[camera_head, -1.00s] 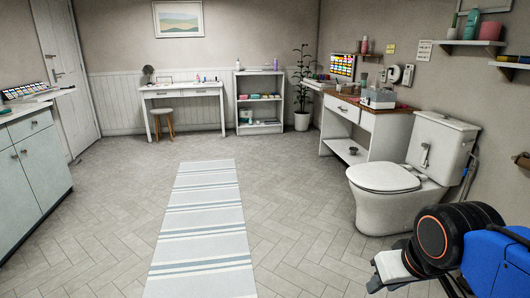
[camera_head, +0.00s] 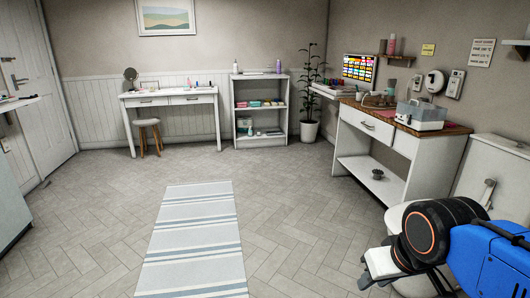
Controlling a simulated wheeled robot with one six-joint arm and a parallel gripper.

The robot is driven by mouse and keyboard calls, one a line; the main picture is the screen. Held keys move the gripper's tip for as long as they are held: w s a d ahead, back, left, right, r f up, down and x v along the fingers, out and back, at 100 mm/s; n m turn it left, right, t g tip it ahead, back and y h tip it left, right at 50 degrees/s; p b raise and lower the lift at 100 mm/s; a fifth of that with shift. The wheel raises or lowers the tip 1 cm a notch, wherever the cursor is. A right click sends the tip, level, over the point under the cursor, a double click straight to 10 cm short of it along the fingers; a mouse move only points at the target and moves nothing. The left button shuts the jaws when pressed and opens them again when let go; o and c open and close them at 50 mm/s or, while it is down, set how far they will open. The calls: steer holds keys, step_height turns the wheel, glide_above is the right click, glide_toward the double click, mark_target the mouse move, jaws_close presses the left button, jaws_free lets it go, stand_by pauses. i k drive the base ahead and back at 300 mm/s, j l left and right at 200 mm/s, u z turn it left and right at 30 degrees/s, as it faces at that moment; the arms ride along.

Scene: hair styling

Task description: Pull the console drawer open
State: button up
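A white console (camera_head: 402,147) with a wooden top stands along the right wall. Its front drawer (camera_head: 366,123) has a small handle and looks shut. A white dressing table (camera_head: 169,100) at the back wall also has two shut drawers. My gripper (camera_head: 375,277) is at the lower right, below my blue and black arm, in front of the toilet. It is well short of the console and touches no drawer.
The toilet (camera_head: 485,190) stands between my arm and the console, partly hidden by the arm. A striped rug (camera_head: 195,232) lies on the open floor. A stool (camera_head: 148,123), a shelf unit (camera_head: 261,142) and a potted plant (camera_head: 309,130) line the back. A grey-white box (camera_head: 421,112) sits on the console.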

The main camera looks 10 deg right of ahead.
mark_target(384, 131)
steer(key=i, duration=1.7)
